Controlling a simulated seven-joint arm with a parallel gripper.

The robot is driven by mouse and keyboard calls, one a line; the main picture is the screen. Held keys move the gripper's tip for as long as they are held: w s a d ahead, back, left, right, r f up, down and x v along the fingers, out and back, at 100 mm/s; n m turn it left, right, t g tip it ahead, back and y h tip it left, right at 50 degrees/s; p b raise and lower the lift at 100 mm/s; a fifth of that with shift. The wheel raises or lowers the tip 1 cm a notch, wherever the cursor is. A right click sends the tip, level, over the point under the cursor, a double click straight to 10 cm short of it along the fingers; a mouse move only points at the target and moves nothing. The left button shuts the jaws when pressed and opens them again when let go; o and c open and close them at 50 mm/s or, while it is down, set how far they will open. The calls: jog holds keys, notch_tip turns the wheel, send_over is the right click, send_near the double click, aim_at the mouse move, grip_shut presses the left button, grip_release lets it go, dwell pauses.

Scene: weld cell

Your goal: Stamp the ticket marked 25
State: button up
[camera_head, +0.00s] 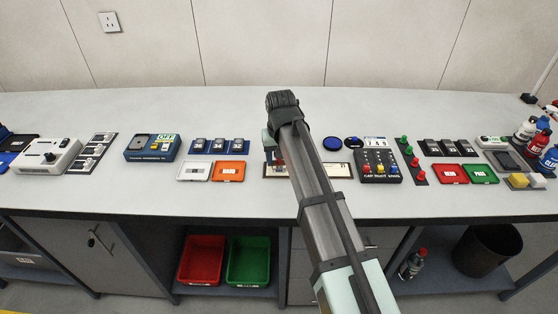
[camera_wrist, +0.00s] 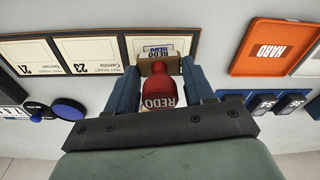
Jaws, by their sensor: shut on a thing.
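In the wrist view my gripper (camera_wrist: 161,76) is shut on a red-handled stamp (camera_wrist: 160,88) with REDO on its top. The stamp's brown foot is over or on the end ticket (camera_wrist: 133,46); contact is unclear. A blue-framed REDO marking (camera_wrist: 156,47) shows by the foot. That ticket's number is hidden. The neighbouring ticket (camera_wrist: 84,55) reads 23, and another ticket (camera_wrist: 28,57) lies beyond it, all in one framed holder. In the head view my arm covers the middle of the ticket holder (camera_head: 343,170) and most of my gripper. A blue ink pad (camera_head: 332,143) lies behind it.
An orange HARD tray (camera_head: 229,180) and a white tray (camera_head: 193,179) lie left of the holder. A button panel (camera_head: 379,169) stands right, with red and green knobbed pieces (camera_head: 410,150) beyond. The front strip of the bench (camera_head: 230,201) is clear.

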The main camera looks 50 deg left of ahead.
jog(key=shift+r, duration=2.45)
